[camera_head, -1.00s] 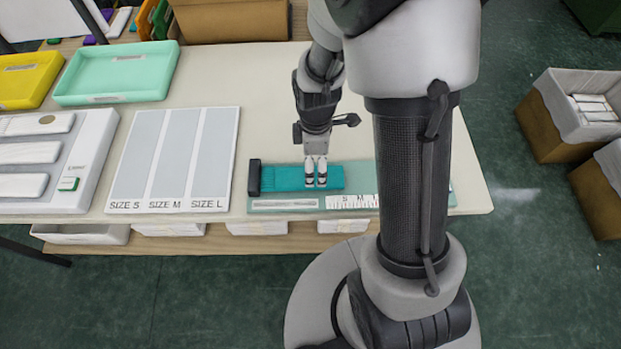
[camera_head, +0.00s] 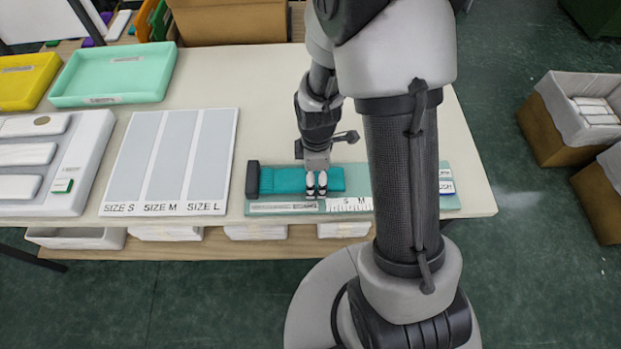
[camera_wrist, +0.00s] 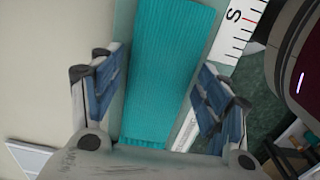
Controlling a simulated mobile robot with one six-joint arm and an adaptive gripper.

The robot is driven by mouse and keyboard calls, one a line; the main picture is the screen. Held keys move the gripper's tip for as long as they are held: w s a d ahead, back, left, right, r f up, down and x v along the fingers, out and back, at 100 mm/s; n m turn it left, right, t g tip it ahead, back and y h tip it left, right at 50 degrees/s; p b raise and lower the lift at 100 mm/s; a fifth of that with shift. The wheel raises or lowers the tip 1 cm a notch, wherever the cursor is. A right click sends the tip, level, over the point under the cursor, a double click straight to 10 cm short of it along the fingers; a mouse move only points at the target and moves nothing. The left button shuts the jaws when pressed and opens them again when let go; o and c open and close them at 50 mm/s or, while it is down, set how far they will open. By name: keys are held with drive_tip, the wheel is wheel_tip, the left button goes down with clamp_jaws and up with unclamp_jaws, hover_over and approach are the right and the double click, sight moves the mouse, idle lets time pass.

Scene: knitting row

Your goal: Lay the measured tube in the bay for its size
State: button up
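The teal ribbed tube (camera_head: 285,180) lies flat on the pale green measuring board (camera_head: 400,204), its left end by a dark stop block (camera_head: 252,180). The board's white scale (camera_head: 348,205) shows S and M marks beside the tube's right end. My gripper (camera_head: 316,186) is over the right half of the tube. In the wrist view the tube (camera_wrist: 168,70) runs between the fingers of my gripper (camera_wrist: 160,88), which stand open with gaps on both sides. The bay board (camera_head: 172,208) has three grey strips: SIZE S (camera_head: 133,160), SIZE M (camera_head: 171,160) and SIZE L (camera_head: 209,160).
A grey-white panel (camera_head: 85,165) with white pieces lies left of the bay board. A mint tray (camera_head: 112,75) and a yellow tray (camera_head: 25,82) stand behind. The table (camera_head: 250,100) is clear behind the measuring board. Lined boxes (camera_head: 570,115) stand on the floor at right.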

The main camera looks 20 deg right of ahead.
drive_tip(key=c, duration=0.5)
drive_tip(key=shift+c, duration=0.2)
drive_tip(key=shift+r, duration=0.1)
wheel_tip(320, 180, up, 20)
drive_tip(key=p, duration=0.6)
drive_tip(key=shift+p, duration=0.35)
